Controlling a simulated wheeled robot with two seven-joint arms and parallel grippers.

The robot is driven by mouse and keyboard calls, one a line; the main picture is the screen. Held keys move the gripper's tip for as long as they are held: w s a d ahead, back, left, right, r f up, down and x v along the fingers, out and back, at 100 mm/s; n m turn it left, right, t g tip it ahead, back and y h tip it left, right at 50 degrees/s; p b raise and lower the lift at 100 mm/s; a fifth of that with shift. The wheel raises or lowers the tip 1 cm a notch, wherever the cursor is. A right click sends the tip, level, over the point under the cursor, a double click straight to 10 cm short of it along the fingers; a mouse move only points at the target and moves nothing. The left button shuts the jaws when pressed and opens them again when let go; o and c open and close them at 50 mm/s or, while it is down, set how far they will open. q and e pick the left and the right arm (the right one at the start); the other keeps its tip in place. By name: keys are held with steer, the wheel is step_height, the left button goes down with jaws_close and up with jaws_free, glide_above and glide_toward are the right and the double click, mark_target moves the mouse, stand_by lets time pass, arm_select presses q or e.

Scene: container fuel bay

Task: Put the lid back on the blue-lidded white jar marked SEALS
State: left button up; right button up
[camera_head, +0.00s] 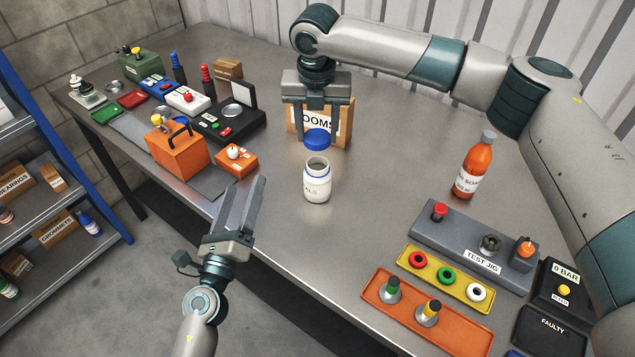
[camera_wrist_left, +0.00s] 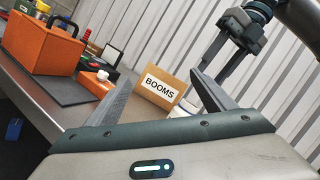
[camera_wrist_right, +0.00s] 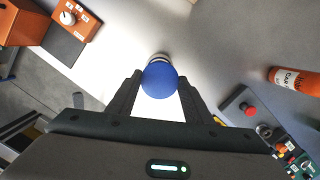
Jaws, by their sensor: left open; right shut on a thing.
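The white jar (camera_head: 317,187) marked with partly readable letters stands upright and open on the grey bench, its mouth showing. My right gripper (camera_head: 318,128) is shut on the round blue lid (camera_head: 317,138), held above and a little behind the jar, apart from it. In the right wrist view the lid (camera_wrist_right: 160,80) sits between the fingertips and hides most of the jar (camera_wrist_right: 159,57). My left gripper (camera_head: 252,184) is open and empty at the bench's front edge, left of the jar. In the left wrist view the jar is mostly hidden behind a finger.
A BOOMS carton (camera_head: 340,125) stands behind the lid. An orange bottle (camera_head: 467,165) and the TEST JIG (camera_head: 475,245) are to the right. An orange toolbox (camera_head: 177,152) and a small orange box (camera_head: 236,160) are to the left. The bench around the jar is clear.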

mark_target(318, 177)
arm_select(q)
steer(key=d+f+m+g+h, duration=0.1)
steer(key=d+f+m+h, duration=0.1)
steer(key=d+m, duration=0.1)
steer(key=w+d+f+m+g+h, duration=0.1)
steer(key=d+f+m+g+h, duration=0.1)
steer(key=m, duration=0.3)
steer(key=d+f+m+g+h, duration=0.2)
steer(key=d+m, duration=0.2)
steer(key=shift+w+d+f+m, duration=0.3)
steer(key=shift+w+f, duration=0.05)
steer(key=shift+f, duration=0.05)
steer(key=shift+x, duration=6)
steer(key=shift+d+f, duration=0.1)
steer(key=shift+f, duration=0.1)
steer(key=c, duration=1.6)
arm_select(e)
steer(key=shift+f, duration=2.5)
